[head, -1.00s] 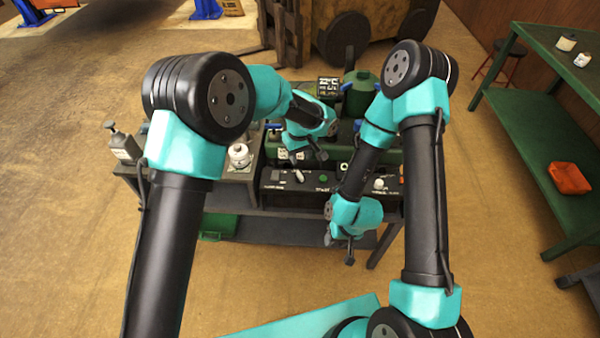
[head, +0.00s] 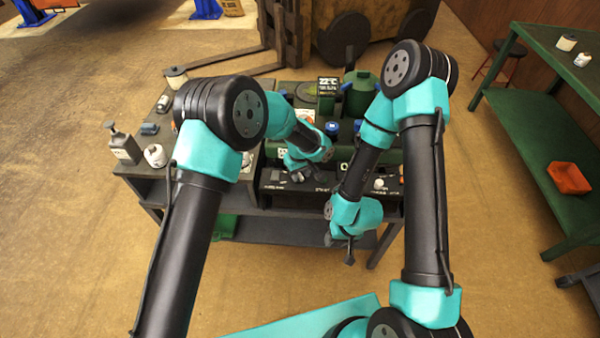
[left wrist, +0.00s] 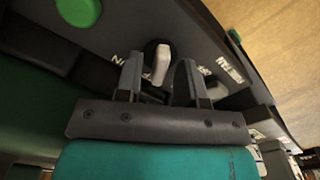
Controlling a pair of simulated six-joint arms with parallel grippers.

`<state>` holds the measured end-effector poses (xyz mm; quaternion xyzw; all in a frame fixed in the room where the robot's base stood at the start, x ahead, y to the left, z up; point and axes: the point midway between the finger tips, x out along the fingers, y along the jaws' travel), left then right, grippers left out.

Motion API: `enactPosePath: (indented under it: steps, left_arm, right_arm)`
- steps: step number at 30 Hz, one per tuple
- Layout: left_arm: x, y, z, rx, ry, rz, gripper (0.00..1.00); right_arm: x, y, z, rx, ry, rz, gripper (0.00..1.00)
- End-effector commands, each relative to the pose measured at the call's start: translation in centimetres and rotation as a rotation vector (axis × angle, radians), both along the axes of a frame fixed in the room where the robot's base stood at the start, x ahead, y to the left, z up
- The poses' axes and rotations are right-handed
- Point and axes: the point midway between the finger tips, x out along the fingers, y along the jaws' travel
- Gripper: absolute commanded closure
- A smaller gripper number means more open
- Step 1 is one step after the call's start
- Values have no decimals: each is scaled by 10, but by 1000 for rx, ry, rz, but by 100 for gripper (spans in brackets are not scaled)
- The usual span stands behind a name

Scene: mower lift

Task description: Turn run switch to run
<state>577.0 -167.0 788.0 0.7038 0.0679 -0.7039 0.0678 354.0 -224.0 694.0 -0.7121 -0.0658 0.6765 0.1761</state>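The run switch (left wrist: 160,64) is a pale lever on a black panel (left wrist: 190,35) with white lettering, seen in the left wrist view. My left gripper (left wrist: 159,75) is open, with one finger on each side of the lever; whether either finger touches it I cannot tell. In the head view my left gripper (head: 298,174) is over the left part of the panel (head: 345,187) and hides the switch. My right gripper (head: 349,252) hangs in front of the bench, apart from the panel; its finger gap is too small to tell.
A green button (left wrist: 78,10) is near the switch. A white knob (head: 380,184) is on the panel's right. A green side table (head: 540,130) holds an orange bin (head: 569,178).

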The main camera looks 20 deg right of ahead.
Motion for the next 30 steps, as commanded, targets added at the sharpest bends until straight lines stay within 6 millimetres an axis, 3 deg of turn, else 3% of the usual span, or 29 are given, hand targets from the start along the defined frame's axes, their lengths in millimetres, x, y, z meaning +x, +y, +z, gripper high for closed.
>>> enactPosePath:
  steps: [11,30]
  left_arm:
    - [0,0,0,0,0,0,100]
    - [0,0,0,0,0,-118,100]
  right_arm:
    - [0,0,0,0,0,0,60]
    - [0,0,0,0,0,0,60]
